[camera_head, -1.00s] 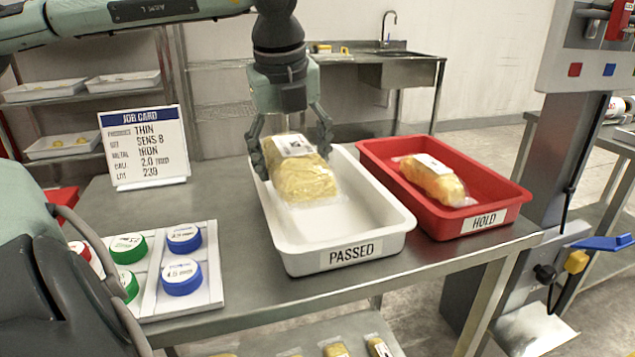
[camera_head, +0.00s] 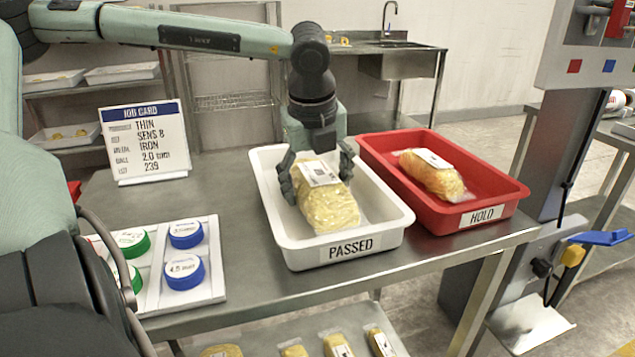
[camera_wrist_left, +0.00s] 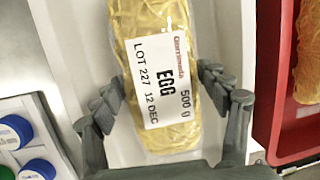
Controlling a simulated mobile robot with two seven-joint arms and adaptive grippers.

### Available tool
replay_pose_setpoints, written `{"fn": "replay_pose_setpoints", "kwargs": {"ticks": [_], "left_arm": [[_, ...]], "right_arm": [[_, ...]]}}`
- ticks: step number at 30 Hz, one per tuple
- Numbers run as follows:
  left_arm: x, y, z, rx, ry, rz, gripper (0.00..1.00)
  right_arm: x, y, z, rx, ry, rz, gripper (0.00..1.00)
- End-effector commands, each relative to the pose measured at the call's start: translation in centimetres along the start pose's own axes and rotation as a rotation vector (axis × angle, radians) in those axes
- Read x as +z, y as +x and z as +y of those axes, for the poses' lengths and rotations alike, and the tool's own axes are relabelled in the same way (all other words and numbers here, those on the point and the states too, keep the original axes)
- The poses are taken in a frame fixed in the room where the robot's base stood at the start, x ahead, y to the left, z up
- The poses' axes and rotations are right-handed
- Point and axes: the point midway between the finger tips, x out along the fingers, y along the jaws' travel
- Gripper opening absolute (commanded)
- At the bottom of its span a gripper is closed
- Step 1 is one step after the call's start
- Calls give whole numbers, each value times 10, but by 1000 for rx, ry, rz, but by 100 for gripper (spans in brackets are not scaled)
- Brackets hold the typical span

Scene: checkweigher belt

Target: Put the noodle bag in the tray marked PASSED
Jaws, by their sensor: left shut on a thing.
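The noodle bag (camera_head: 328,203) is a clear pack of yellow noodles with a white label. My left gripper (camera_head: 318,178) is shut on it from above, one finger on each side. The bag is inside the white tray marked PASSED (camera_head: 378,241), low between its walls; whether it touches the floor I cannot tell. In the left wrist view the bag (camera_wrist_left: 188,128) lies between the fingers (camera_wrist_left: 165,95), and its label reads EGG 500 g, LOT 227. The tray floor (camera_wrist_left: 218,150) shows beside it. My right gripper is not in view.
A red tray marked HOLD (camera_head: 450,221) stands right beside the white tray and holds another noodle bag (camera_head: 432,174). A job card (camera_head: 148,140) stands at the back left. A white holder (camera_head: 212,290) with green and blue capped discs is at the front left.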

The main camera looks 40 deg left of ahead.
Motion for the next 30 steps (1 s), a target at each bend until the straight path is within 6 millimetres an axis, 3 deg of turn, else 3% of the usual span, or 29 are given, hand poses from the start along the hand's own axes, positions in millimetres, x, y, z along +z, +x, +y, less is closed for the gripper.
{"fn": "replay_pose_setpoints", "kwargs": {"ticks": [8,9,13,26,30], "left_arm": [[0,1,0,-1,0,-2,24],[0,2,0,1,0,0,77],[0,1,0,1,0,0,93],[0,-1,0,1,0,0,95],[1,-18,-1,-4,0,-5,95]], "right_arm": [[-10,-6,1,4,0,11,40],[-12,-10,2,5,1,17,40],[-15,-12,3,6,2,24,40],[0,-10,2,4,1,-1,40],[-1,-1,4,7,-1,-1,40]]}}
